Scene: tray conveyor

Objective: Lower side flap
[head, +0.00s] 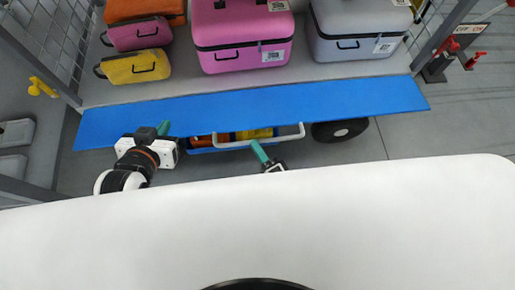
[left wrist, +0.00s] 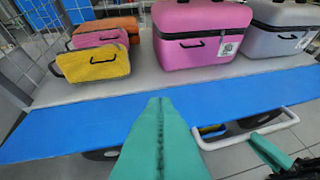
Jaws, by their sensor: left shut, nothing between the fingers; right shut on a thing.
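The blue side flap (head: 255,105) is a long strip along the front of the grey luggage deck. It looks about level with it, and also crosses the left wrist view (left wrist: 60,130). A white bar handle (head: 292,136) shows at its front edge; I cannot tell what it joins. My left gripper (head: 164,128) is shut and empty at the flap's left front edge; its green fingers (left wrist: 158,110) overlap the flap in the left wrist view. I cannot tell whether they touch it.
Pink (head: 243,60) and grey (head: 352,48) cases and yellow (head: 135,67), small pink (head: 139,34) and orange bags stand on the deck behind the flap. Mesh panels flank the deck. A dark wheel (head: 340,132) and several coloured items sit below the flap.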

